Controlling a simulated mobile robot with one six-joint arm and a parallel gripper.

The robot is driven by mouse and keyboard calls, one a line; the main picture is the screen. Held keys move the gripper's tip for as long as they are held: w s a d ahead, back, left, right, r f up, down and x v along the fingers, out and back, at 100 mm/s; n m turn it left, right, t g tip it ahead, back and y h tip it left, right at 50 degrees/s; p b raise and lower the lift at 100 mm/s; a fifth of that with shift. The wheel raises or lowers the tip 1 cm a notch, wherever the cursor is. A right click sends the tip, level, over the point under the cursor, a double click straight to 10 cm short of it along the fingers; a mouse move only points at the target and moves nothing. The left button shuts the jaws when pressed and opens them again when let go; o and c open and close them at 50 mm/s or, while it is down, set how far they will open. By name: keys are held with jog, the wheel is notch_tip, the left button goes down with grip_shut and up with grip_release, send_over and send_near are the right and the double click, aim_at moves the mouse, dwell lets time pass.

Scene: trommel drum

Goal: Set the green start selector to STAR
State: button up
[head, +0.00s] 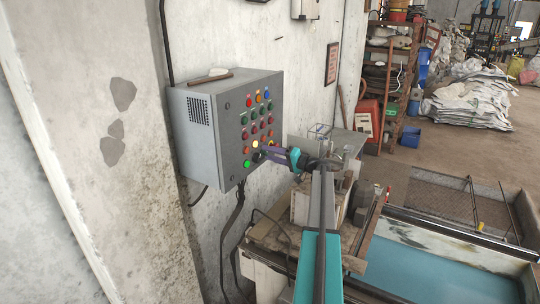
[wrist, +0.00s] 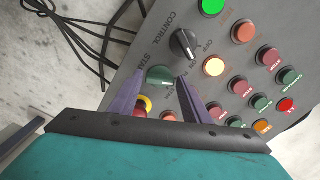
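The green start selector (wrist: 160,75) is a dark green round knob on the grey control panel, in the middle of the wrist view. A partly covered label beginning "STA" is beside it; its pointer direction is not clear. My gripper (wrist: 161,82) is open, with one purple finger on each side of the selector. I cannot tell whether either finger touches it. In the head view my gripper (head: 263,149) is at the lower part of the control box (head: 232,172), and the selector cannot be made out there.
A black selector (wrist: 183,44) marked CONTROL is close by. A lit yellow button (wrist: 214,67), a bright green lamp (wrist: 212,5) and a yellow-ringed red button (wrist: 142,106) are near the fingers. Several more buttons fill the right side. Black cables (head: 232,230) hang below the box.

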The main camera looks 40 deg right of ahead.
jog(key=c, duration=0.7)
jog(key=shift+o, duration=0.2)
jog(key=shift+a, duration=0.2)
jog(key=shift+d, duration=0.1)
jog(key=shift+f+m+b, duration=0.1)
jog(key=shift+m+b, duration=0.2)
jog(key=shift+b, duration=0.05)
jog(key=m+b, duration=0.3)
jog(key=shift+d, duration=0.1)
jog(key=m+b, duration=0.1)
jog(key=m, duration=0.5)
jog(key=shift+m, duration=0.3)
